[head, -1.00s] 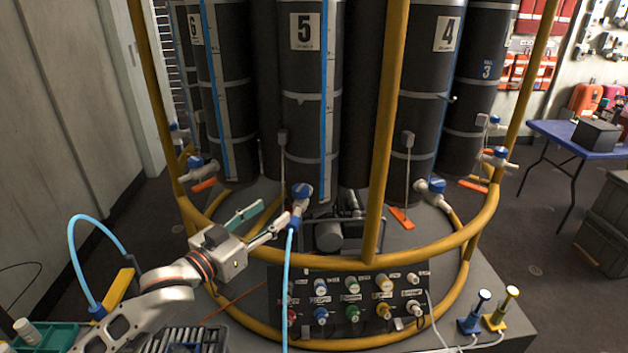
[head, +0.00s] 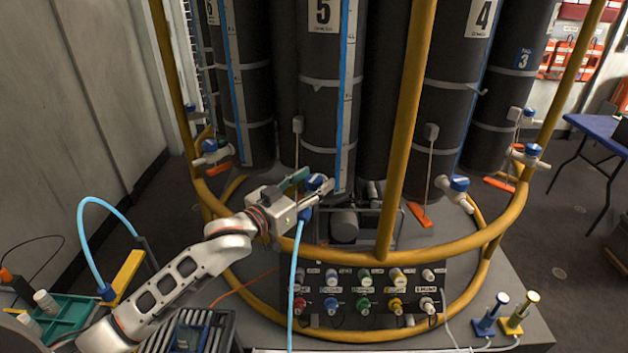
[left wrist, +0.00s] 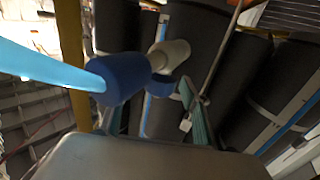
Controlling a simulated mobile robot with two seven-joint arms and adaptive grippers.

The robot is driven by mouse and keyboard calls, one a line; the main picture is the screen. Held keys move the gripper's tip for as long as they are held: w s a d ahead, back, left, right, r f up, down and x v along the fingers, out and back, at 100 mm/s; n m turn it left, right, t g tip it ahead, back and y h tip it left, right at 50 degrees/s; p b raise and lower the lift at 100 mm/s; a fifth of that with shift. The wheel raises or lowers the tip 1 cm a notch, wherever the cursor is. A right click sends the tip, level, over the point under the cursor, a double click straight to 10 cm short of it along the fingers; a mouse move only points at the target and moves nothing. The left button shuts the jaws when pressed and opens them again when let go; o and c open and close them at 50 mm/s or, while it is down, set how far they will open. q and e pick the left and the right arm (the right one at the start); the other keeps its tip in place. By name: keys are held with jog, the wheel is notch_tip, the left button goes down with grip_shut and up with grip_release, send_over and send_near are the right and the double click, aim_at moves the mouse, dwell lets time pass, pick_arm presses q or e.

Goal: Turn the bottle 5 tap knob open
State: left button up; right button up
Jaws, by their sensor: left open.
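Bottle 5 (head: 341,90) is a dark cylinder with a "5" label, standing behind the yellow frame. Its blue tap knob (head: 316,182) is low on its front, partly hidden by my left gripper (head: 308,185). A light blue hose (head: 296,270) hangs from the tap's coupling. My left gripper is open, with its fingers at the tap. In the left wrist view, the blue coupling (left wrist: 120,66) and pale tap body (left wrist: 168,55) lie ahead of the fingers. A blue part (left wrist: 160,86) shows between the green-padded fingers; I cannot tell whether they touch it. My right gripper is out of view.
The yellow ring rail (head: 350,252) and upright (head: 408,130) stand close to my left arm. A panel of coloured knobs (head: 365,292) sits below. Other taps (head: 458,184) stand to the right. A blue post (head: 490,315) and yellow post (head: 520,312) stand at front right.

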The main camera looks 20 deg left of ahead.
pick_arm(q)
jog(key=shift+w+d, duration=0.1)
jog(key=shift+w, duration=0.1)
jog(key=c, duration=1.2)
jog(key=shift+o, duration=0.2)
jog(key=shift+d+r+n+y, duration=0.15)
jog(key=shift+n+y, duration=0.15)
jog(key=shift+y, duration=0.1)
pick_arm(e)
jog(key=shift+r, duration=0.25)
pick_arm(q)
jog(key=shift+t+p, duration=0.3)
jog(key=shift+p, duration=0.05)
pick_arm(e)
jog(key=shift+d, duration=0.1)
pick_arm(q)
jog(key=shift+n+y, duration=0.5)
jog(key=shift+y, duration=0.3)
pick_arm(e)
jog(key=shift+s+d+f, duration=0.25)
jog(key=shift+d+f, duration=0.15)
